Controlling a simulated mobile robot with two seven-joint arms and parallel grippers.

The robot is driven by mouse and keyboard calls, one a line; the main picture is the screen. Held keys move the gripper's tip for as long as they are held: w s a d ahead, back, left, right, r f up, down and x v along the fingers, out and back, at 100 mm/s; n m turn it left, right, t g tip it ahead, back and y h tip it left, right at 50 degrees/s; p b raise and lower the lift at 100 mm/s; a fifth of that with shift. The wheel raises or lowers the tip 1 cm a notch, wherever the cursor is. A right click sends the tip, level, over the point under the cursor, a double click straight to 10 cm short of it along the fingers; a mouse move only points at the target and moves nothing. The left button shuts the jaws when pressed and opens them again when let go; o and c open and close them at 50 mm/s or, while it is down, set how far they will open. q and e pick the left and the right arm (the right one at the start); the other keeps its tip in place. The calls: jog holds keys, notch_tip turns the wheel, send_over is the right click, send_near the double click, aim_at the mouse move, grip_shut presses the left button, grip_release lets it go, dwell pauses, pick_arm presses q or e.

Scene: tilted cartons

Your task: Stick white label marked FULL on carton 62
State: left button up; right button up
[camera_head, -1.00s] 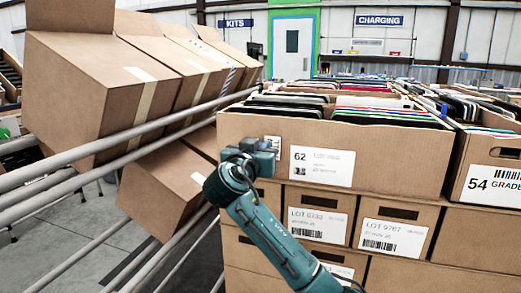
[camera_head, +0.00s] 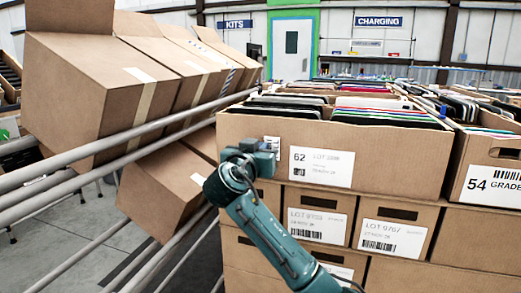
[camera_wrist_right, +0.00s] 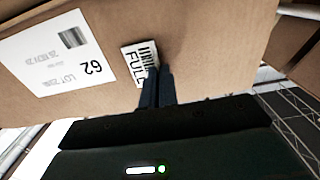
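Carton 62 (camera_head: 400,155) is the open-topped brown carton at the front of the stack in the head view, full of upright folders. Its printed white sheet (camera_head: 321,167) reads 62. The white label marked FULL (camera_wrist_right: 138,62) lies against the carton's front face beside that sheet in the right wrist view. My right gripper (camera_wrist_right: 153,75) has its two dark fingers together at the label's edge, covering part of it. Whether the label is stuck down is hard to tell. In the head view my right gripper (camera_head: 266,152) is at the carton's left front. My left gripper is out of view.
Tilted brown cartons (camera_head: 95,85) rest on sloping grey rails (camera_head: 120,145) at the left. Carton 54 (camera_head: 488,175) stands to the right. Lower cartons with lot sheets (camera_head: 318,225) are under carton 62, behind my right arm.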

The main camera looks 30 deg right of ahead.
jog(key=o, duration=0.5)
jog(key=shift+o, duration=0.2)
jog(key=v, duration=1.9)
jog(key=shift+b, duration=0.4)
jog(key=shift+s, duration=0.1)
